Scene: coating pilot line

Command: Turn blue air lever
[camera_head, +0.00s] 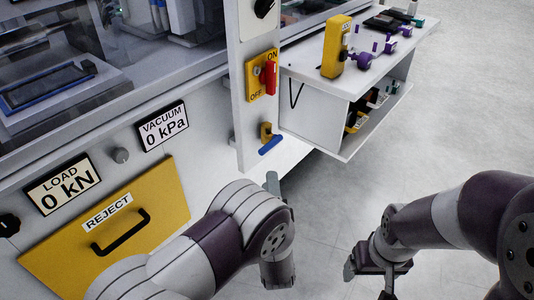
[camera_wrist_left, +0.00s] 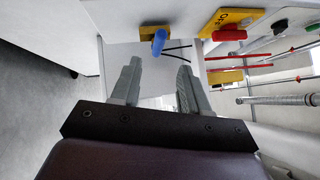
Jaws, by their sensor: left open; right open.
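The blue air lever (camera_head: 270,145) sits on a small yellow mount low on the white machine post in the head view. In the left wrist view the blue lever (camera_wrist_left: 160,42) points toward the camera, beyond the fingertips and roughly between them. My left gripper (camera_wrist_left: 158,68) is open and empty, and it is apart from the lever. In the head view one finger of my left gripper (camera_head: 272,184) shows just below the lever; the rest is mostly hidden by my arm. My right gripper (camera_head: 368,275) is open and empty over the floor at the lower right.
A red ON/OFF switch (camera_head: 270,74) on a yellow plate sits above the lever. A yellow REJECT drawer (camera_head: 150,235) with a black handle is at left. A white side shelf (camera_head: 345,85) bearing tools stands to the right of the post. The floor (camera_head: 450,130) at right is clear.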

